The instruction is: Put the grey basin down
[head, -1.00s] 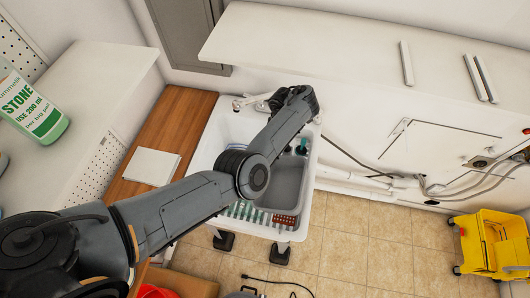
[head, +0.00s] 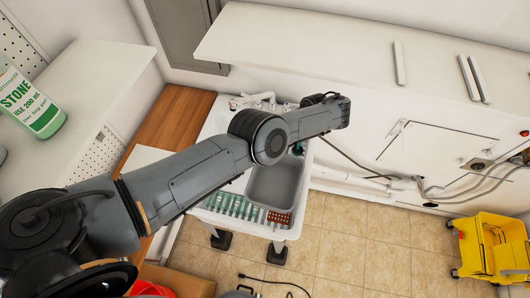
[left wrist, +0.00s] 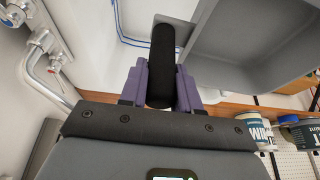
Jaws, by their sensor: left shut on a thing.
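The grey basin (head: 275,187) is at the right part of the white sink (head: 213,128) in the head view, seen from above. My arm hides its upper left part, and I cannot tell whether it rests on the sink or hangs just above it. In the left wrist view, the basin (left wrist: 245,35) fills the upper right, with a black handle (left wrist: 162,55) at its side. My left gripper (left wrist: 162,85) has its purple fingers shut around this handle. In the head view this gripper is hidden behind my arm. My right gripper is not in view.
A green-striped rack (head: 232,206) and a reddish-brown piece (head: 279,218) lie along the sink's front. The faucet (head: 252,100) stands at the back. A yellow mop bucket (head: 490,247) stands on the floor at far right. A wooden counter (head: 175,125) adjoins the sink's left.

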